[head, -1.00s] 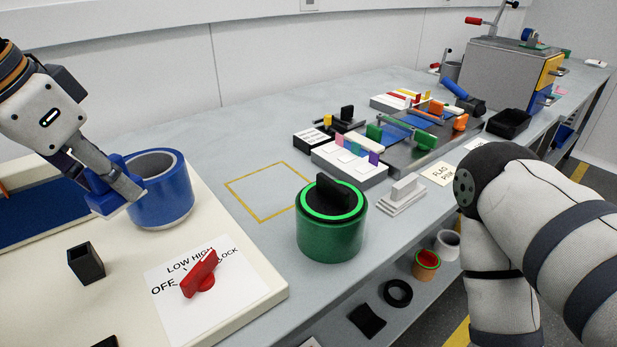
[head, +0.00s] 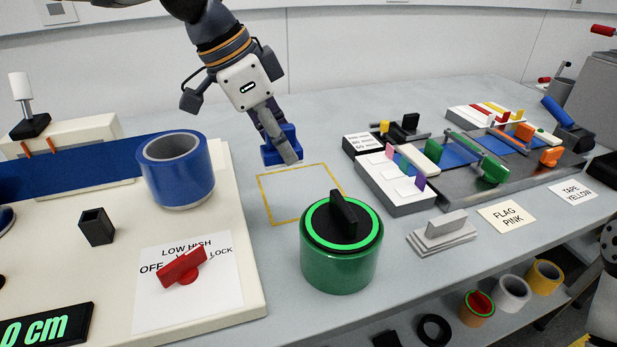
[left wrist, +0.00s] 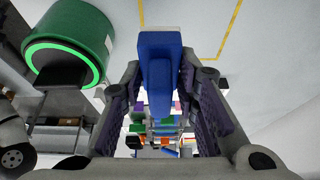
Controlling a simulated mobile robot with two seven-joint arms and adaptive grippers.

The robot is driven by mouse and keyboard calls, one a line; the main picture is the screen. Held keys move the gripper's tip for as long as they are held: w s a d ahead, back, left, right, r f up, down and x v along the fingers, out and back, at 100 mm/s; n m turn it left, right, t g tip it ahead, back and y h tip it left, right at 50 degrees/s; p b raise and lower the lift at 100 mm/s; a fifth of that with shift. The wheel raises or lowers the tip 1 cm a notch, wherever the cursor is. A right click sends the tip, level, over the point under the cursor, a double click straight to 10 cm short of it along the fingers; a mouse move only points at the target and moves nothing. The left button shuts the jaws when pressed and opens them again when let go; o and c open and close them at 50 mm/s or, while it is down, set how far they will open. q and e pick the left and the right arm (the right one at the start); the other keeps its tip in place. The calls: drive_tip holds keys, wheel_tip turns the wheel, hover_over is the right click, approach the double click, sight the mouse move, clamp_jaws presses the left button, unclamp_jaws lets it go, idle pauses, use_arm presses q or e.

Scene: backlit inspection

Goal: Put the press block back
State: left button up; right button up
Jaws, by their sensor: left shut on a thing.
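The blue press block (head: 270,155) is in my left gripper (head: 280,138), in the head view's upper middle. It is at the far-left corner of a yellow square outline (head: 264,203) on the grey bench; whether it touches the bench I cannot tell. In the left wrist view the block (left wrist: 160,72) lies between the two fingers, which are shut on it. The inside of the yellow outline looks bare. My right gripper is out of view.
A green cylinder (head: 338,268) with a black knob stands just in front of the outline. Left are a blue roll (head: 178,172) and a red switch (head: 182,268) on a cream panel (head: 110,235). A fixture with coloured flags (head: 470,160) stands right. Bench behind the outline is clear.

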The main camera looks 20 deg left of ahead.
use_arm(q)
drive_tip(key=b, duration=0.1)
hover_over(311, 191)
drive_tip(key=s+a, duration=0.1)
drive_tip(key=a, duration=0.1)
drive_tip(key=f, duration=0.6)
drive_tip(key=shift+s+d+f, duration=0.2)
drive_tip(key=shift+d+f, duration=0.05)
drive_tip(key=shift+f, duration=0.1)
drive_tip(key=f, duration=0.3)
drive_tip(key=shift+w+d+f, duration=0.1)
drive_tip(key=shift+w+f, duration=0.2)
drive_tip(key=shift+w, duration=0.05)
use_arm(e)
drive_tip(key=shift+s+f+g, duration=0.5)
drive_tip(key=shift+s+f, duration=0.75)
use_arm(q)
drive_tip(key=shift+s+f, duration=0.1)
drive_tip(key=o, duration=1)
